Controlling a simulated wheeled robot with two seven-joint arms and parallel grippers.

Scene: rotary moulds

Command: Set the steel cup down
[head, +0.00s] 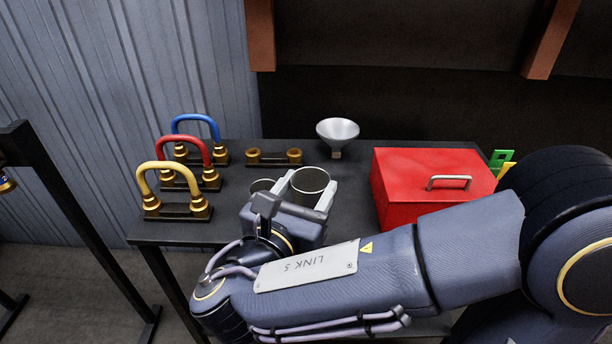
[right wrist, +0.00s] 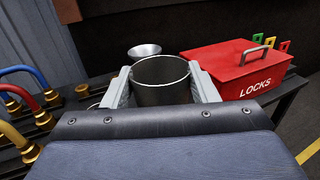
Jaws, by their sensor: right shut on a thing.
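The steel cup (head: 309,186) is a grey open-topped cylinder, upright over the dark table (head: 235,232). My right gripper (head: 306,188) is shut on it, one finger on each side. In the right wrist view the cup (right wrist: 160,80) sits between the two pale fingers (right wrist: 161,86), its mouth facing up. My arm and gripper body hide the cup's base, so I cannot tell whether it touches the table. A second round grey rim (head: 262,186) shows just left of the gripper, mostly hidden. My left gripper is not in view.
A red lock box (head: 412,203) stands right of the cup. A steel funnel (head: 337,131) is behind it. Yellow (head: 173,172), red (head: 186,149) and blue (head: 197,120) handles on brass fittings stand at left. A two-socket brass base (head: 273,158) lies at the back. Bare table shows front left.

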